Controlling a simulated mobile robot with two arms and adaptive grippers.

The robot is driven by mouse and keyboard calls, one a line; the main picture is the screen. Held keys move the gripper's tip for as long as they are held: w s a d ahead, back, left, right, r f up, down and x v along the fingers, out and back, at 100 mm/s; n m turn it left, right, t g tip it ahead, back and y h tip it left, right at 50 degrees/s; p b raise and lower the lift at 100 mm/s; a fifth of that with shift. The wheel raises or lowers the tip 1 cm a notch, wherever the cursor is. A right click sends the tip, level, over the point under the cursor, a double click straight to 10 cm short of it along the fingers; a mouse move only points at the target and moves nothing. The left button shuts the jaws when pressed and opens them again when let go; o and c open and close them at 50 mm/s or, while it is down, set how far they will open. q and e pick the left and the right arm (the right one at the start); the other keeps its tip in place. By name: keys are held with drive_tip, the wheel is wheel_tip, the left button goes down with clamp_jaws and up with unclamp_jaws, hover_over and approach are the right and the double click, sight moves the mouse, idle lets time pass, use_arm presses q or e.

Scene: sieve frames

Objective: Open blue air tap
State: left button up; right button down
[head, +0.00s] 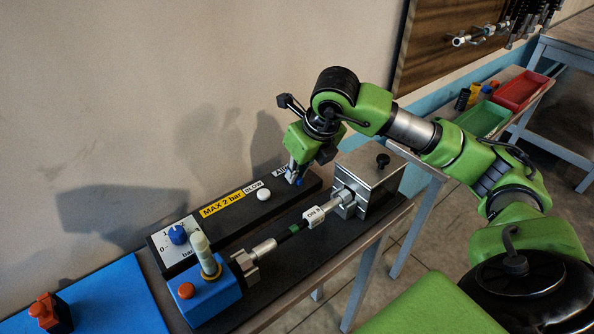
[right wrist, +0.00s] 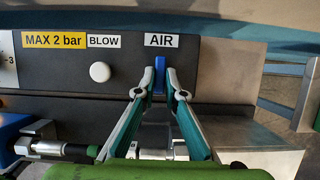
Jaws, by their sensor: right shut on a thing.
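The blue air tap (right wrist: 159,82) is a small upright blue handle below the AIR label (right wrist: 162,40) on the black panel. My right gripper (right wrist: 159,74) has its two fingertips closed on the tap from both sides. In the head view a little of the tap (head: 299,181) shows under the right gripper (head: 296,174), at the far right end of the panel; the fingers and arm hide part of it. My left gripper is not in view.
The black panel also carries a white BLOW button (head: 264,195), a yellow MAX 2 bar label (head: 222,204) and a blue pressure knob (head: 178,235). In front lie a blue block (head: 212,297) with an orange button, a rod and a metal block (head: 372,178). A blue mat (head: 110,300) is at left.

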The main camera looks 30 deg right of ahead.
drive_tip(key=c, duration=2.1)
unclamp_jaws()
drive_tip(key=v, duration=1.2)
